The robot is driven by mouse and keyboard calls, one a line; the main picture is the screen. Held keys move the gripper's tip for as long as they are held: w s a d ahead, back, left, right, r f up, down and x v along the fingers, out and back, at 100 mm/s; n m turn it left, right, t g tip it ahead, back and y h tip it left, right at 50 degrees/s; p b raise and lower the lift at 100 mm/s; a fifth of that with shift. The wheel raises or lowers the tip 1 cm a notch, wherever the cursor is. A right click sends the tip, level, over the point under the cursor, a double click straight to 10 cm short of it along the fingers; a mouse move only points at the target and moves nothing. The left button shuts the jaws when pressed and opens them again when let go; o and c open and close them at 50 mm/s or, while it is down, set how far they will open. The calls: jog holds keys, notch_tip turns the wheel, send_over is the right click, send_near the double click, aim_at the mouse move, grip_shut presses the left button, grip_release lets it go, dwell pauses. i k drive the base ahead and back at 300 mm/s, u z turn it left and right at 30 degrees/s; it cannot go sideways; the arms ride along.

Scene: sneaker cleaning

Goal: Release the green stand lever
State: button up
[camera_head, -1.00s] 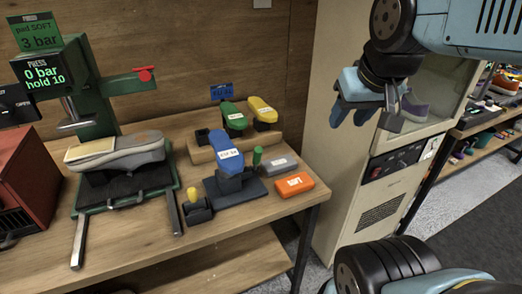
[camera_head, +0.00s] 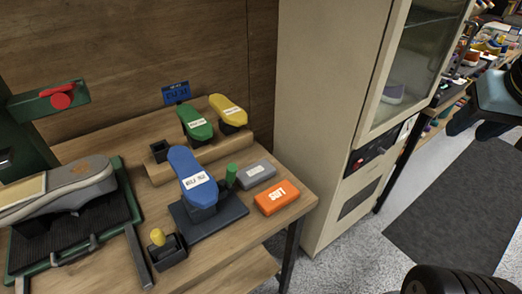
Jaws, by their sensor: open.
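The green stand lever (camera_head: 231,175) is a short upright green cylinder on the dark stand base (camera_head: 228,208), just right of the blue shoe last (camera_head: 190,172). The last carries a white label and is mounted on the stand. My gripper (camera_head: 462,121) shows only in part at the right edge, dark and cut off by the frame. It is open and far to the right of the lever, beyond the cabinet, touching nothing I can see.
Grey (camera_head: 256,172) and orange (camera_head: 277,197) blocks lie right of the stand. Green (camera_head: 196,124) and yellow (camera_head: 228,110) lasts sit on a wooden step behind. A yellow-knobbed holder (camera_head: 167,248) stands in front left. A sneaker (camera_head: 75,185) rests in the press at left. A tall cabinet (camera_head: 325,110) stands right of the bench.

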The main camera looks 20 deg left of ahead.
aim_at(232, 168)
jog(key=u, duration=0.8)
jog(key=i, duration=0.1)
jog(key=z, duration=1.85)
jog(key=k, duration=2.2)
jog(key=u, duration=1.25)
jog(key=i, duration=1)
jog(key=z, duration=0.05)
